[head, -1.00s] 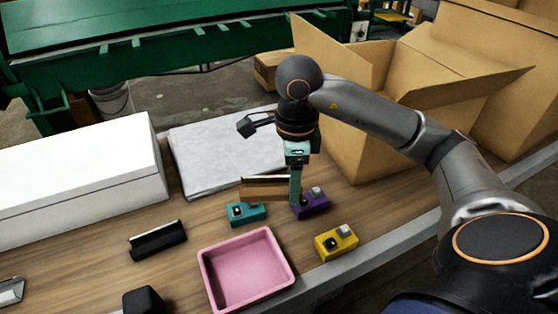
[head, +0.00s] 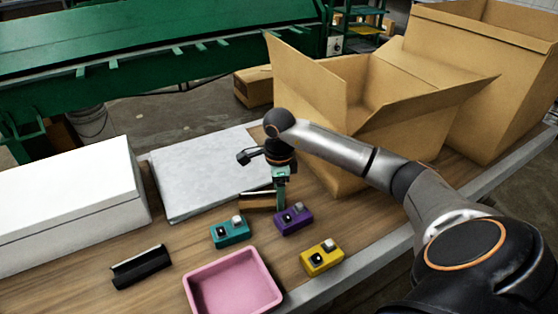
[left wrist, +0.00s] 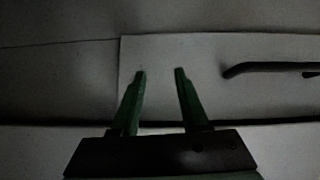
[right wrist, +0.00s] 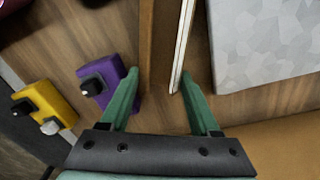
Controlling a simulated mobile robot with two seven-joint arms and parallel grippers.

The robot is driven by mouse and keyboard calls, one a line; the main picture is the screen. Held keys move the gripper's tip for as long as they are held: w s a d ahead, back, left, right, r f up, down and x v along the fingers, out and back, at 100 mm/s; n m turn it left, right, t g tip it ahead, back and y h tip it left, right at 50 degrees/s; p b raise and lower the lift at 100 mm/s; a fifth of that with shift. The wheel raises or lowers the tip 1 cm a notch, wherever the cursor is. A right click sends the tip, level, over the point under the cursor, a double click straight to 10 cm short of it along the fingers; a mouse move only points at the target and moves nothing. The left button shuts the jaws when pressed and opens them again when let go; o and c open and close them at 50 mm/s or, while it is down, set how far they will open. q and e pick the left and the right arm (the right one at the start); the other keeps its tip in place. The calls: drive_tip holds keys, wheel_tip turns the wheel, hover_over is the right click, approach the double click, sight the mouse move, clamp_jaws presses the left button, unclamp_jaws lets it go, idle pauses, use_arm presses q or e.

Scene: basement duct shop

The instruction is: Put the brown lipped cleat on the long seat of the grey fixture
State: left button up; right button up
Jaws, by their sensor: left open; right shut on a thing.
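The brown lipped cleat (head: 257,203) shows in the head view behind the teal and purple blocks, partly hidden by my right gripper (head: 280,204). In the right wrist view the cleat (right wrist: 160,40) has a brown face and a pale edge. It runs lengthwise between the fingers of my right gripper (right wrist: 160,78), which is shut on it. Whether it touches the table, I cannot tell. My left gripper (left wrist: 160,74) is open and empty in the dim left wrist view. It is outside the head view. I cannot make out the grey fixture in any view now.
A teal block (head: 230,232), a purple block (head: 294,219) and a yellow block (head: 322,257) stand near the pink tray (head: 215,268). A black channel piece (head: 141,267), a white box (head: 65,205), a grey sheet (head: 195,180) and an open carton (head: 345,140) are around them.

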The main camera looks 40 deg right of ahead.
drive_tip(key=shift+f, duration=0.3)
drive_tip(key=o, duration=1.1)
